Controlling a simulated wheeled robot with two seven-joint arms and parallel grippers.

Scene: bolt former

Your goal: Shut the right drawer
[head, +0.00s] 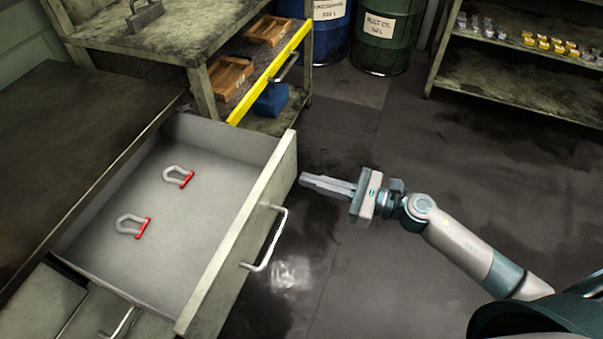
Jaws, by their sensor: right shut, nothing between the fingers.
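The open drawer (262,205) is pulled well out from the bench on the left. It has a pale grey inside and a silver bar handle (275,242) on its front panel. Two grey shackles with red pins, one further back (178,176) and one nearer (131,225), lie on its floor. My right gripper (303,181) is shut and empty. It points left toward the upper part of the drawer front, above and to the right of the handle in the picture. My left gripper is not in view.
The bench top (70,140) lies above the drawer. A blue drum (328,35) and a green drum (386,38) stand at the back, beside a shelf (530,85). The floor right of the drawer is clear.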

